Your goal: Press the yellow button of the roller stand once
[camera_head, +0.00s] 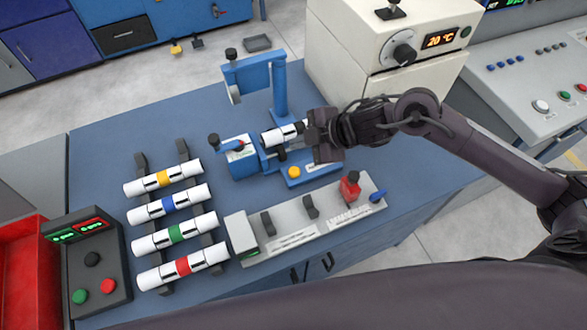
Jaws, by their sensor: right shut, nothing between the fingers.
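The blue roller stand (243,167) stands on the blue table, right of the pipe rack. Its yellow button (294,172) shows on the low blue base at the front right. A white and black pipe piece (279,135) lies across the stand, just left of my gripper. My right gripper (316,142) is shut and empty, above and slightly right of the yellow button, apart from it in the picture. Its fingertips are hard to make out against the dark hand. My left gripper is not in view.
White pipes with yellow, blue, green and red bands lie on a dark rack (141,165) at left. A grey fixture (285,240) with a red knob lies in front of the stand. A cream oven (370,50) stands behind. A button box (90,265) is at lower left.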

